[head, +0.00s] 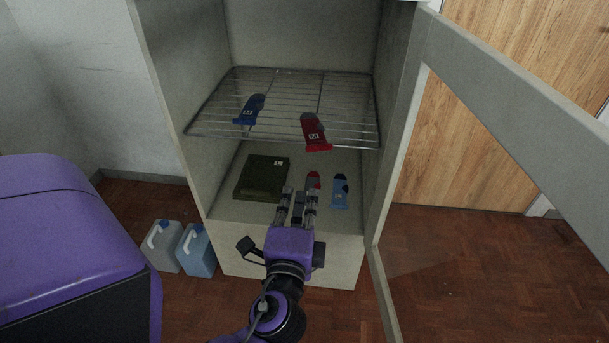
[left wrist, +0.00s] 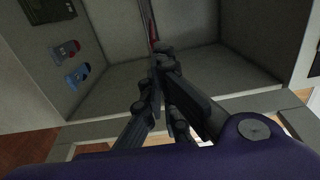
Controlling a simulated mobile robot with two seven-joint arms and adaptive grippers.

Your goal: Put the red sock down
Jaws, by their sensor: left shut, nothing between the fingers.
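A red sock (head: 314,132) with a dark grey end lies on the wire shelf (head: 205,112) of the open cabinet, its red cuff at the shelf's front edge. A second red and grey sock (head: 313,181) lies on the cabinet floor in the head view, partly hidden by my left gripper (head: 298,192). My left gripper is shut and empty, in front of the cabinet opening. In the left wrist view, a thin red strip (left wrist: 153,44) shows just beyond the fingertips (left wrist: 163,58); I cannot tell whether they touch it. My right gripper is not in view.
A blue sock (head: 250,108) lies on the wire shelf, left of the red one. A light blue sock (head: 340,190) and a dark green box (head: 262,177) are on the cabinet floor. The open door (head: 480,75) stands at the right. Two jugs (head: 197,250) stand outside, left.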

